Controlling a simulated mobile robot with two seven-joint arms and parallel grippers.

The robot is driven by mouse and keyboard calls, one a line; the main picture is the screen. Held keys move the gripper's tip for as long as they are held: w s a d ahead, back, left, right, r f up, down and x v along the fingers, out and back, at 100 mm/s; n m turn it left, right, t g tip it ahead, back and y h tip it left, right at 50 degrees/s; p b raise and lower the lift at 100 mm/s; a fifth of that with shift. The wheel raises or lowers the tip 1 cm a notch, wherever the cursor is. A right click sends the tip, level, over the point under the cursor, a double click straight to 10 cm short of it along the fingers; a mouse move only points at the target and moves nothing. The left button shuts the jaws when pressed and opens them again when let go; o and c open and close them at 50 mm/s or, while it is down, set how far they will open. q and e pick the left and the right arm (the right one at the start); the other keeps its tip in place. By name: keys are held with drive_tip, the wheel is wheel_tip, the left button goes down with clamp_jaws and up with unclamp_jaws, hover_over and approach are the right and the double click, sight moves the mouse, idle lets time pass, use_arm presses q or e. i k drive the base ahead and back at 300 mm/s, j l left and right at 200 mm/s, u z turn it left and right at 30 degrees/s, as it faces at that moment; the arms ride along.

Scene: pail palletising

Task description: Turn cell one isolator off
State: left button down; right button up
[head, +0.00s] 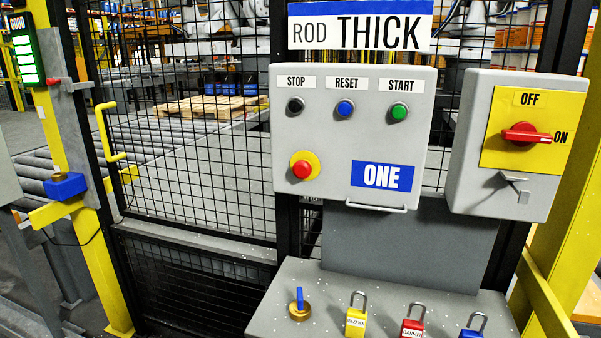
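The isolator is a grey box (468,120) at the right with a yellow plate (507,104). Its red rotary handle (525,134) lies about horizontal, its end toward the word ON at the right; OFF is printed above. A grey hasp (514,187) sits below the handle. Left of it is a grey control box (330,135) labelled ONE (383,176), with black STOP, blue RESET and green START buttons and a red emergency button (301,170) on yellow. Neither of my grippers is in view.
A grey shelf (375,303) below carries a brass piece with a blue key (300,304) and yellow (356,319), red (412,324) and blue (474,328) padlocks. Black mesh fencing (190,190) stands behind the boxes. A yellow post (565,210) stands at the right.

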sight(522, 134)
drive_tip(key=l+z, duration=0.15)
drive_tip(key=z, duration=1.45)
drive_tip(key=i+l, duration=0.4)
drive_tip(key=l, duration=0.25)
drive_tip(key=z, duration=0.05)
